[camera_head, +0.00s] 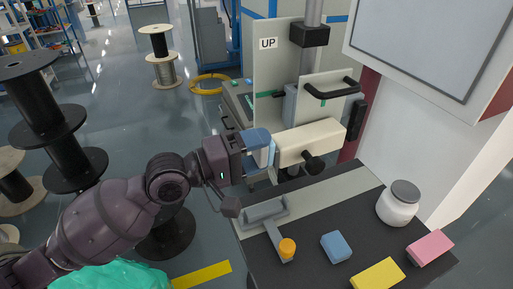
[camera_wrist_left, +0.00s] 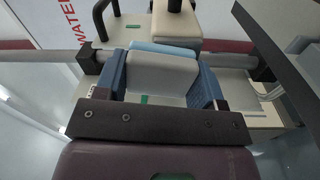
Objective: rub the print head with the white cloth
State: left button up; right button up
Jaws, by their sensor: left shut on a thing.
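My left gripper (camera_head: 262,150) is shut on the white cloth, a pale block-like pad (camera_wrist_left: 162,72) between its blue fingers (camera_wrist_left: 160,85). In the head view the cloth is mostly hidden by the fingers. The print head appears to be the cream box (camera_head: 312,142) with a black knob, just right of the fingertips. Its near end has a light blue face (camera_head: 271,156), which shows in the wrist view as a strip (camera_wrist_left: 165,47) right beyond the cloth. The cloth is at or very close to this face; I cannot tell if they touch. My right gripper is not in view.
The dark bench (camera_head: 310,262) below holds a blue block (camera_head: 336,247), a yellow block (camera_head: 379,275), a pink block (camera_head: 430,247), a white jar (camera_head: 398,205) and an orange-tipped tool (camera_head: 287,249). A black handle (camera_head: 332,91) and a panel marked UP stand behind the print head.

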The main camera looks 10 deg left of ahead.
aim_at(258, 164)
pick_arm(q)
jog(key=shift+f+b, duration=0.7)
jog(key=shift+f, duration=1.15)
jog(key=shift+d+r+p, duration=0.1)
jog(key=shift+r+p, duration=0.1)
jog(key=shift+p, duration=0.1)
jog(key=shift+r+p, duration=0.35)
jog(key=shift+r, duration=0.15)
jog(key=shift+r+p, duration=0.8)
jog(key=shift+r, duration=0.2)
jog(key=shift+r+p, duration=0.5)
jog(key=shift+r, duration=0.1)
jog(key=shift+f, duration=0.1)
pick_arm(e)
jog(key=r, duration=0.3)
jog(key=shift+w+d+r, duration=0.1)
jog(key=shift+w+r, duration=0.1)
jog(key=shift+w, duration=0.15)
pick_arm(q)
jog(key=shift+b+v, duration=0.75)
jog(key=shift+v, duration=2.2)
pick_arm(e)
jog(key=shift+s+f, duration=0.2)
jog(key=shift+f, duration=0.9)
